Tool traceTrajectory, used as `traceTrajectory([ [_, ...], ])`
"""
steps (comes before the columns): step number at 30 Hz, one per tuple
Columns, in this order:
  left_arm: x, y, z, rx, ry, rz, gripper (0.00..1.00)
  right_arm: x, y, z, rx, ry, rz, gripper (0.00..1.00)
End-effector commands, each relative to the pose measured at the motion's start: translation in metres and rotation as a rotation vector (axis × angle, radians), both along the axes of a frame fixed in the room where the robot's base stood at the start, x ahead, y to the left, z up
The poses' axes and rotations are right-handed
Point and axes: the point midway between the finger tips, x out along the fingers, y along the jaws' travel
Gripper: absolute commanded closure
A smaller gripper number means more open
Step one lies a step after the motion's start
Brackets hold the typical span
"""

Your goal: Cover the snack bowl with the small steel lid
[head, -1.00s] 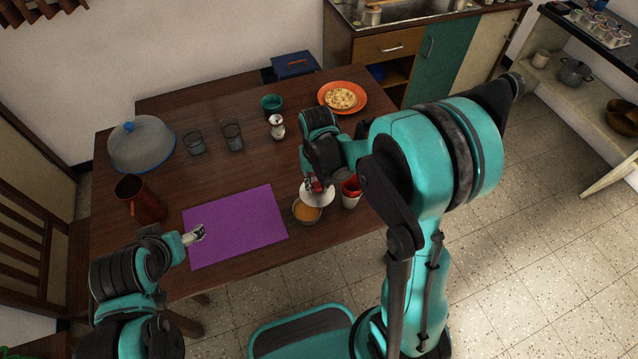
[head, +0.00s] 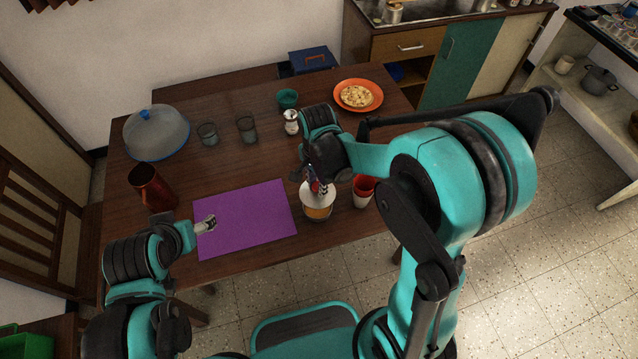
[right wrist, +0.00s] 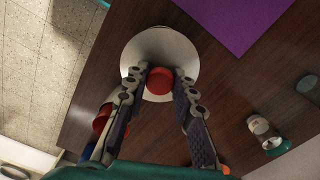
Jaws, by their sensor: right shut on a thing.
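The small steel lid (head: 318,190) is a pale disc with a red knob (right wrist: 158,82). My right gripper (head: 318,184) is shut on the knob and holds the lid level. The snack bowl (head: 318,219) stands near the table's front edge, right of the purple mat. In the head view the lid overlaps the bowl's far part, and orange contents show at its near side. I cannot tell whether lid and bowl touch. In the right wrist view the lid hides the bowl. My left gripper (head: 207,224) is at the mat's left edge; its jaw state is unclear.
A red and white cup (head: 363,190) stands close right of the bowl. The purple mat (head: 250,220) is bare in its middle. A dark red pitcher (head: 152,188), blue-rimmed dome (head: 157,133), two glasses, a shaker (head: 291,122), a teal cup (head: 288,98) and an orange plate (head: 378,101) stand farther off.

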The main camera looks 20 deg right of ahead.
Motion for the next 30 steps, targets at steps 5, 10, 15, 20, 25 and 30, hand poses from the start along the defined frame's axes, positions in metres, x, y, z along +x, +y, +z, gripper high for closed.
traceTrajectory([
  [5,0.000,0.000,0.000,0.000,0.000,0.000,0.27,0.000,0.000,0.000,0.000,0.000,0.002,1.00],
  [10,0.000,0.000,-0.003,0.000,0.000,0.000,0.27,0.000,0.000,-0.003,0.000,0.000,0.005,1.00],
  [15,0.000,0.000,-0.013,0.000,0.000,0.000,0.27,0.000,0.000,-0.013,0.000,0.000,0.006,1.00],
  [20,0.000,0.000,-0.026,0.000,0.000,0.000,0.27,0.000,0.000,-0.028,0.000,0.000,0.006,1.00],
  [25,0.000,0.000,-0.039,0.000,0.000,0.000,0.27,0.000,0.000,-0.044,0.000,0.000,0.006,1.00],
  [30,0.000,0.000,-0.046,0.000,0.000,0.000,0.27,0.000,0.000,-0.053,0.000,0.000,0.006,1.00],
])
